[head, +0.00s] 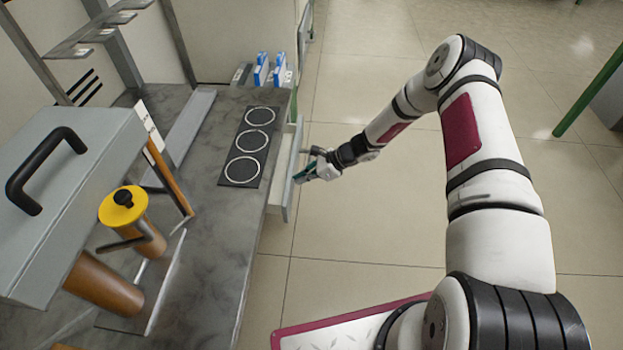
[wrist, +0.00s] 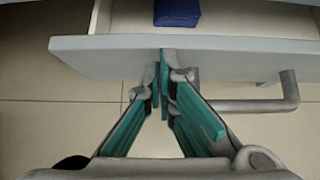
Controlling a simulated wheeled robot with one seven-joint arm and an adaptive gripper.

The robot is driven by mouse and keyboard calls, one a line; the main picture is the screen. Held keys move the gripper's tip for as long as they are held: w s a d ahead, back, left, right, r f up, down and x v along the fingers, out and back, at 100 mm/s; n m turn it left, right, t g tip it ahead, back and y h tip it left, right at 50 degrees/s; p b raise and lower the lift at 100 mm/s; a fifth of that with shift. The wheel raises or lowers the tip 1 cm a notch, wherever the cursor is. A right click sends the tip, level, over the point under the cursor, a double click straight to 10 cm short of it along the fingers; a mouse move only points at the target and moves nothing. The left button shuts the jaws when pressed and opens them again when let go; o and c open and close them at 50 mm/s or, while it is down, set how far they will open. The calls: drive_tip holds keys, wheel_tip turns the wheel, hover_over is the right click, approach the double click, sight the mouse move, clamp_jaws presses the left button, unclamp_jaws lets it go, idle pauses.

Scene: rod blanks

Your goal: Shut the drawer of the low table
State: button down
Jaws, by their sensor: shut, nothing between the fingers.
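The low table (head: 218,215) has a dark grey top and stands left of my arm. Its pale grey drawer (head: 284,168) sticks out from the table's right side, partly open. In the wrist view the drawer's front panel (wrist: 95,58) crosses the upper part, with a grey bar handle (wrist: 290,88) on its right. A dark blue block (wrist: 177,12) lies inside the drawer. My gripper (head: 302,176) is at the outer face of the front panel. In the wrist view its teal fingers (wrist: 163,58) are shut and empty, tips at the panel left of the handle; contact is unclear.
A black plate with three white rings (head: 248,143) lies on the tabletop. Blue-and-white boxes (head: 268,72) stand at its far end. A grey case (head: 60,200) and a yellow-topped cylinder (head: 124,205) are at the left. The tiled floor (head: 345,235) beside the drawer is clear.

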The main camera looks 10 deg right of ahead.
drive_tip(key=a, duration=0.2)
drive_tip(key=w+a, duration=0.1)
drive_tip(key=a, duration=0.1)
drive_tip(key=w+a, duration=0.1)
drive_tip(key=a, duration=0.1)
drive_tip(key=shift+a, duration=0.15)
drive_tip(key=shift+s, duration=0.1)
drive_tip(key=d, duration=0.2)
drive_tip(key=s+d, duration=0.1)
drive_tip(key=d, duration=0.1)
drive_tip(key=shift+d, duration=0.15)
drive_tip(key=p+v, duration=0.3)
drive_tip(key=v, duration=0.7)
drive_tip(key=shift+r, duration=0.1)
